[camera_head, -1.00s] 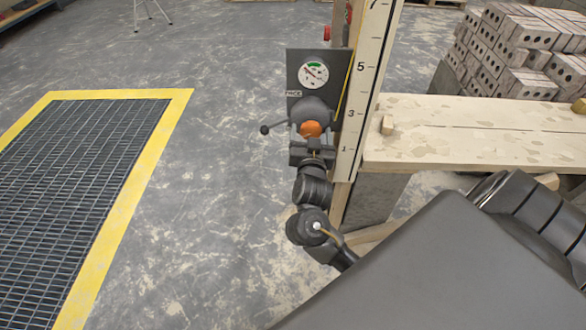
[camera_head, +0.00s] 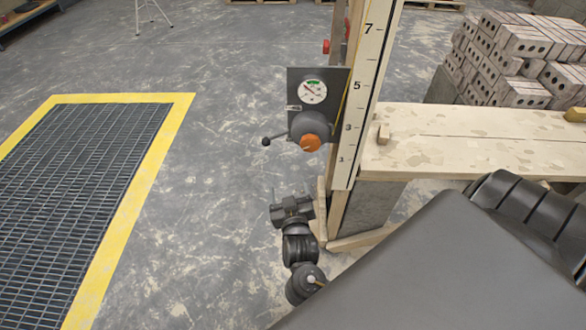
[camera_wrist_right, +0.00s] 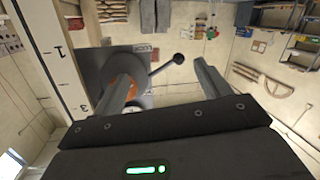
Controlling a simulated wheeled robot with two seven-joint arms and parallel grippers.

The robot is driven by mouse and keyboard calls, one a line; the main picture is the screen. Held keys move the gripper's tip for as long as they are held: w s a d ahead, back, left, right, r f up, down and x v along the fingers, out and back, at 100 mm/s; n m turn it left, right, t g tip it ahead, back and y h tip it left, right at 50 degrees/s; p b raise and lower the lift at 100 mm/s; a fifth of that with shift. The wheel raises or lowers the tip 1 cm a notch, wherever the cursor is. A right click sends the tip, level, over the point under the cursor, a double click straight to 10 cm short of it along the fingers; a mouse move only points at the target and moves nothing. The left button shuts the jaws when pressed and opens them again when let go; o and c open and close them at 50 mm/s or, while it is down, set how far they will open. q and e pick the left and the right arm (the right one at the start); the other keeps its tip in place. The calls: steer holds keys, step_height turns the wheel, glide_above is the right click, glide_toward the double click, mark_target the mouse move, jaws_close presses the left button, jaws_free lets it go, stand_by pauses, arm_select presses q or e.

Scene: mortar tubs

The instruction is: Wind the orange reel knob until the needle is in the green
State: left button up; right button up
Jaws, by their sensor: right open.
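The orange reel knob (camera_head: 311,142) sits on a dark round hub low on the grey panel (camera_head: 335,86) fixed to the post. Above it is a round white gauge (camera_head: 313,91) with a green band at its top. The thin needle appears to point to the upper left, outside the green. My right gripper (camera_head: 290,200) is open and empty, below the knob and clear of it. In the right wrist view, its fingers (camera_wrist_right: 163,82) stand wide apart, and the left finger partly hides the orange knob (camera_wrist_right: 127,84). My left gripper is not in view.
A black ball-ended lever (camera_head: 266,141) sticks out left of the hub. A numbered white scale board (camera_head: 362,90) stands right of the panel. A plank bench (camera_head: 460,140) and stacked bricks (camera_head: 520,50) lie to the right. The floor left of the post is clear up to a yellow-edged grate (camera_head: 176,125).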

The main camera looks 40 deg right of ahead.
steer(key=s+a+f+n+g+y+p, duration=0.1)
steer(key=s+f+n+g+y+p, duration=0.1)
steer(key=f, duration=0.7)
steer(key=s+a+f+n+g+y+p, duration=0.2)
steer(key=s+f+n+y+p, duration=0.1)
steer(key=f, duration=0.6)
steer(key=shift+s+f+p, duration=0.3)
steer(key=shift+s+p, duration=0.4)
steer(key=shift+p, duration=0.35)
